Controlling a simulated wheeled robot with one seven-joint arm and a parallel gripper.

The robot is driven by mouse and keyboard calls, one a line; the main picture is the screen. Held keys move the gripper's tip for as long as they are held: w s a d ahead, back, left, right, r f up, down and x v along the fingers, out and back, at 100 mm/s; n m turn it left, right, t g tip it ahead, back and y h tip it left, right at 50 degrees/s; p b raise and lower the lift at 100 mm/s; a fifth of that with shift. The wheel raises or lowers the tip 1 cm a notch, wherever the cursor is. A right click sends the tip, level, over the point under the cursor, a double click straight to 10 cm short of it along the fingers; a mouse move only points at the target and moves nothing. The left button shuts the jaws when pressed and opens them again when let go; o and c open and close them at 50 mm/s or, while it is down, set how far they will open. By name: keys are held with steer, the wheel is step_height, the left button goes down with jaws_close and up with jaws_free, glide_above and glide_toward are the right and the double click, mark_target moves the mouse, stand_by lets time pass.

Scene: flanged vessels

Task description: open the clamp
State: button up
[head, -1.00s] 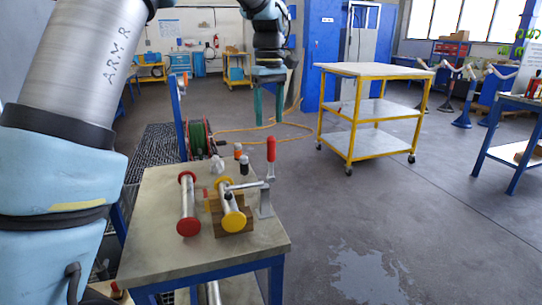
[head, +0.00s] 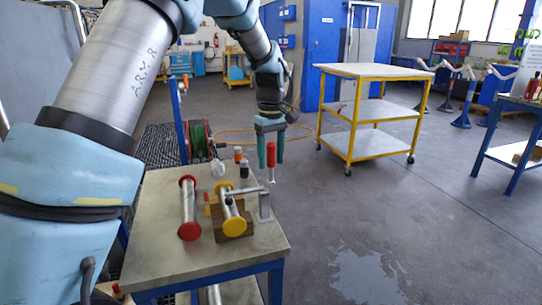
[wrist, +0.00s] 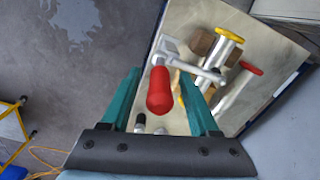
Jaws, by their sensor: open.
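The clamp has a red handle (head: 271,155) standing upright at the right side of the worktable. Its metal base (head: 265,207) and bar (head: 244,190) show below, and the bar reaches left over a yellow-flanged vessel (head: 234,226) on a wooden block. My gripper (head: 269,162) is open and points down at the handle. In the wrist view the red handle (wrist: 160,92) lies between the two green fingers of my gripper (wrist: 158,72) in the picture. I see no finger touching it; how deep it sits between them is hard to tell.
A red-flanged vessel (head: 189,210) lies left of the clamped one on the worktable (head: 165,256). Small bottles (head: 244,168) and a white item (head: 217,168) stand behind. A yellow cart (head: 365,112) stands apart at the right, with open floor between.

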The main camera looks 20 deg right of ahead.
steer(key=shift+c, duration=0.3)
jaws_close()
stand_by(1.1)
